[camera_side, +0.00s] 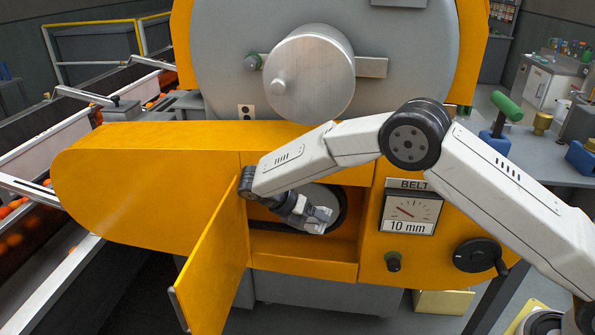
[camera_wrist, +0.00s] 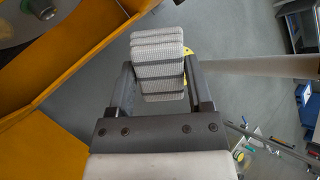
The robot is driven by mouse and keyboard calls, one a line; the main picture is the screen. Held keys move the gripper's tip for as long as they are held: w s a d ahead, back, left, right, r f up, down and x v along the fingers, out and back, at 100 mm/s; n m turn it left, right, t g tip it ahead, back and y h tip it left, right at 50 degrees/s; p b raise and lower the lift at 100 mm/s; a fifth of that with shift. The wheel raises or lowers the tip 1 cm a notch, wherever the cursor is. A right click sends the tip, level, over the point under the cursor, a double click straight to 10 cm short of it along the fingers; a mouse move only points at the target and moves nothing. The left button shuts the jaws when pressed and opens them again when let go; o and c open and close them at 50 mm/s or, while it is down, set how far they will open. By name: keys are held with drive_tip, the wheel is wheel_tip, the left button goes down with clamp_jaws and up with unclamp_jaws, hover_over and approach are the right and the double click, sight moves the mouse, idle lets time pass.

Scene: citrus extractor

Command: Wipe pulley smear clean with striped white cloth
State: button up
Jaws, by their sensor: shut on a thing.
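My gripper (camera_side: 306,211) is at the open hatch of the yellow belt housing, in front of the pulley (camera_side: 335,198). It is shut on the white cloth (camera_side: 321,217). In the wrist view the cloth (camera_wrist: 157,62) is a folded pad with dark stripes, held between the two dark fingers of my gripper (camera_wrist: 162,85). The grey pulley (camera_wrist: 35,22) shows at the upper left of the wrist view, apart from the cloth. My arm and gripper hide part of the pulley in the side view. I cannot make out the smear clearly.
The yellow hatch door (camera_side: 213,262) stands open to the left of the opening. A belt gauge (camera_side: 410,211) reading 10 mm and a black hand crank (camera_side: 477,255) are to the right. The yellow housing wall (camera_wrist: 75,45) lies left in the wrist view; grey floor shows beyond.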

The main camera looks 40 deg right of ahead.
wheel_tip(320, 180, down, 26)
drive_tip(key=w+a+r+n+t+h, duration=0.1)
drive_tip(key=w+n+t+h, duration=0.15)
drive_tip(key=n+t, duration=1.1)
drive_tip(key=w+a+r+n+t, duration=0.1)
drive_tip(key=w+r+t, duration=0.3)
drive_tip(key=r, duration=0.7)
drive_tip(key=shift+w+a+r, duration=0.2)
drive_tip(key=shift+w+a, duration=0.4)
drive_tip(key=shift+w, duration=0.35)
drive_tip(key=shift+w+d+n+t, duration=0.1)
drive_tip(key=shift+w+n+t, duration=0.05)
drive_tip(key=shift+n+t, duration=0.1)
drive_tip(key=shift+s+d+f+x, duration=0.1)
drive_tip(key=shift+x, duration=0.8)
drive_tip(key=shift+s+d+f+x, duration=0.1)
drive_tip(key=shift+x, duration=0.85)
drive_tip(key=shift+d+f+x, duration=0.1)
drive_tip(key=shift+x, duration=0.8)
drive_tip(key=shift+x, duration=1)
drive_tip(key=shift+d, duration=0.1)
drive_tip(key=shift+s+r, duration=0.15)
drive_tip(key=shift+r, duration=1.55)
